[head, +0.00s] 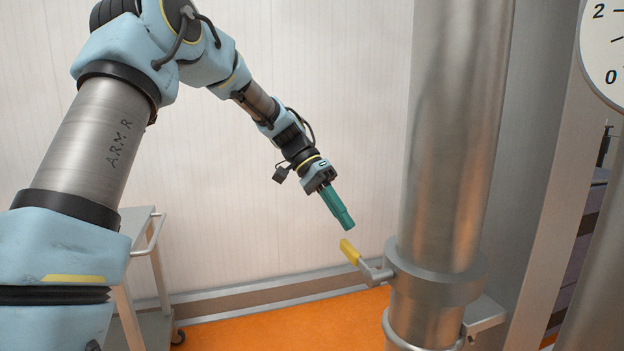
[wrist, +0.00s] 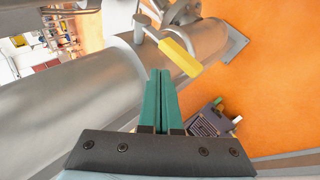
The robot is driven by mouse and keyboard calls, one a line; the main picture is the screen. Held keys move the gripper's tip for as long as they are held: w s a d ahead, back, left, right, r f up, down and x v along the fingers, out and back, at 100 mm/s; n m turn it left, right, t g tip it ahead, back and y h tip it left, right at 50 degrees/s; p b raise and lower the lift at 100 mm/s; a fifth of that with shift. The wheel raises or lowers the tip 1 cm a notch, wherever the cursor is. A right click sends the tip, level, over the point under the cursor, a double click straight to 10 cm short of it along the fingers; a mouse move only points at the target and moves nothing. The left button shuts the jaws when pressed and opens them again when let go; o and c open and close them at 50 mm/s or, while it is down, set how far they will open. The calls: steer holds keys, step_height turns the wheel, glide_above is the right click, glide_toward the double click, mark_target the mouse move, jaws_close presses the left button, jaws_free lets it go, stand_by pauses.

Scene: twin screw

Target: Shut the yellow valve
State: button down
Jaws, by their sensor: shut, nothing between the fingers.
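The yellow valve handle (head: 350,252) sticks out to the left from a collar on the steel pipe (head: 450,150), on a short metal lever. My gripper (head: 347,224), with green fingers, is shut and empty. In the head view its tips are just above the handle, with a small gap in the picture. In the wrist view the handle (wrist: 180,57) lies slantwise past the tips of my gripper (wrist: 160,72), and the lever joins it at its upper left end. I see no contact between fingers and handle.
A grey cart (head: 150,285) stands at the lower left by the pale wall. A pressure gauge (head: 606,55) is at the upper right. A bracket (head: 484,318) juts from the pipe's right side.

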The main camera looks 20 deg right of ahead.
steer(key=w+f+b+v, duration=0.1)
steer(key=w+b+v, duration=0.1)
steer(key=v, duration=0.8)
steer(key=shift+d+f+b, duration=0.25)
steer(key=shift+b, duration=0.45)
steer(key=a+f+n+t, duration=0.45)
steer(key=a+f, duration=0.25)
steer(key=a, duration=0.3)
steer(key=s+a+f+n+t+y, duration=0.1)
steer(key=s+a+f+n, duration=0.2)
steer(key=a, duration=0.6)
steer(key=s+a+f+n+t+y, duration=0.1)
steer(key=s+a+f+n+t, duration=0.1)
steer(key=a, duration=0.7)
steer(key=s+a+f+n+t+y, duration=0.1)
steer(key=s+a+f+n, duration=0.3)
steer(key=a, duration=0.5)
steer(key=shift+s+f+n+t+y, duration=0.25)
steer(key=shift+f+n+t+y, duration=0.1)
steer(key=shift+f+t, duration=0.2)
